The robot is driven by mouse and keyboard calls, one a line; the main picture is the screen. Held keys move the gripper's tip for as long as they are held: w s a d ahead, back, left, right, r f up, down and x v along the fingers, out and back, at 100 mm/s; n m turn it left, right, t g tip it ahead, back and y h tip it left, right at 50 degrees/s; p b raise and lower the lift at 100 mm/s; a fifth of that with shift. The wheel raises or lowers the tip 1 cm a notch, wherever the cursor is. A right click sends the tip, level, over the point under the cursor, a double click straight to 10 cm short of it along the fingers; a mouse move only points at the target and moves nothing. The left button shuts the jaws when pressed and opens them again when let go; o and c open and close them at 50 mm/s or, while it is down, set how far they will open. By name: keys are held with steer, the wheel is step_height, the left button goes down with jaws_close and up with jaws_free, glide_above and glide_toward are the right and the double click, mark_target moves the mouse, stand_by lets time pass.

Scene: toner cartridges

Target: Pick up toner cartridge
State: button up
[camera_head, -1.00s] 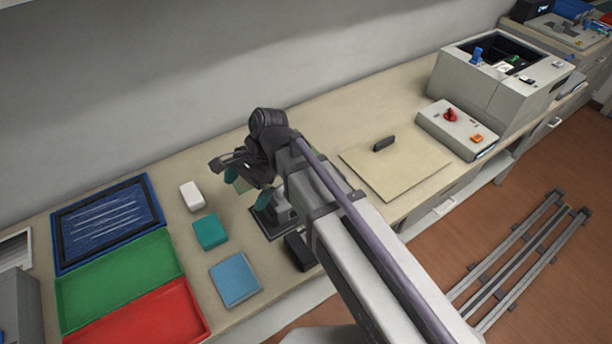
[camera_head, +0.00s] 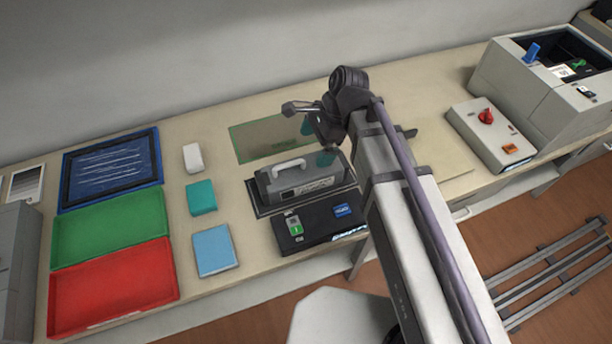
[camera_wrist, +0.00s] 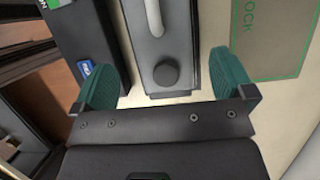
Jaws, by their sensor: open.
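The toner cartridge (camera_head: 312,184) is a grey block with a white handle on top. It sits on a dark base plate (camera_head: 258,203) on the bench. My gripper (camera_head: 317,142) is open and empty, with teal fingers, near the cartridge's back right end. In the wrist view the cartridge (camera_wrist: 172,45) shows its pale handle and a round dark knob. There it lies in line with the gap between the open fingers of my gripper (camera_wrist: 168,76), which are apart from its sides. My arm hides part of the bench to the right of the cartridge.
A black box (camera_head: 327,228) with a green button stands in front of the cartridge. A green-outlined mat (camera_head: 258,137) lies behind it. Teal (camera_head: 201,197), white (camera_head: 193,157) and blue (camera_head: 214,250) blocks stand left. A grey control box (camera_head: 490,132) stands right.

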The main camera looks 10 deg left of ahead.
mark_target(303, 168)
steer(key=x, duration=0.1)
steer(key=b+x, duration=0.1)
steer(key=x, duration=0.1)
steer(key=shift+w+d+f+b, duration=0.1)
steer(key=shift+d+f+b, duration=0.1)
steer(key=shift+d+b, duration=0.1)
steer(key=shift+a+f, duration=0.25)
steer(key=shift+a+r, duration=0.1)
steer(key=b+x, duration=0.5)
steer(key=shift+s+a, duration=0.1)
steer(key=shift+s, duration=0.2)
steer(key=shift+r, duration=0.1)
steer(key=c, duration=1.3)
step_height(303, 168, up, 10)
steer(key=p, duration=1)
steer(key=shift+r+p, duration=0.15)
steer(key=shift+p, duration=0.15)
